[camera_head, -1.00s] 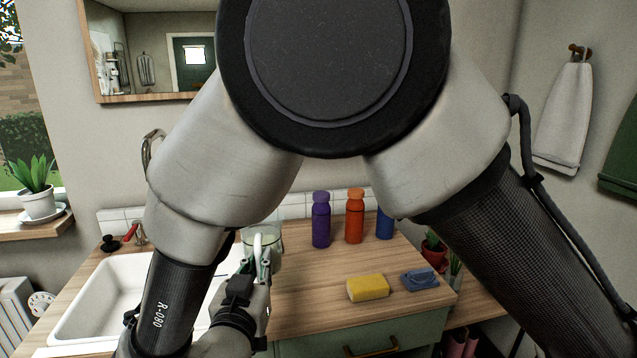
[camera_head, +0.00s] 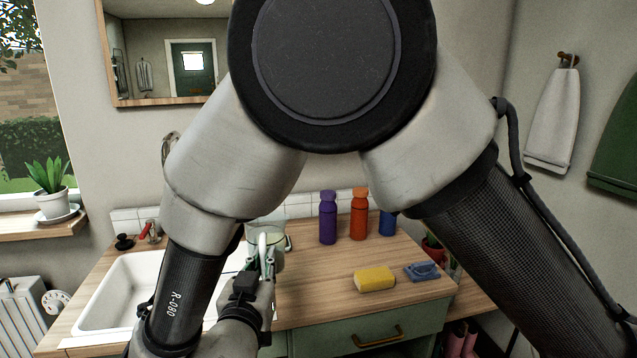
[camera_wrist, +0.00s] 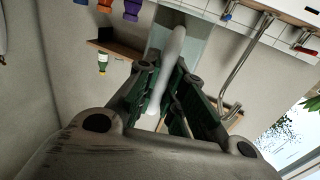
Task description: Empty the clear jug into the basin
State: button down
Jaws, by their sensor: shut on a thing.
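The clear jug (camera_head: 266,224) is partly hidden behind my arm and gripper, at the right side of the basin. It looks upright; I cannot tell whether it touches the counter or how much is in it. My gripper (camera_head: 263,262) is shut on the jug's pale handle. In the wrist view my gripper's green fingers (camera_wrist: 174,98) close around the handle (camera_wrist: 173,58), with the clear jug wall (camera_wrist: 198,45) behind it. The white basin (camera_head: 118,290) is set in the counter at left, its right part hidden by my arm.
Purple (camera_head: 327,218), orange (camera_head: 358,215) and blue bottles (camera_head: 387,225) stand at the back of the wooden counter (camera_head: 320,290). A curved tap (camera_head: 168,150) rises behind the basin.

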jog(key=w+d+m+h, duration=0.1)
jog(key=w+d+h, duration=0.1)
jog(key=w+d, duration=1.45)
jog(key=w+d+h, duration=0.1)
jog(key=w+d, duration=0.2)
jog(key=d, duration=0.8)
jog(key=w+d+f+m+h, duration=0.1)
jog(key=w+d, duration=0.3)
jog(key=d, duration=0.8)
jog(key=shift+d+m+g, duration=0.2)
jog(key=shift+m+g, duration=0.1)
jog(key=shift+g, duration=0.1)
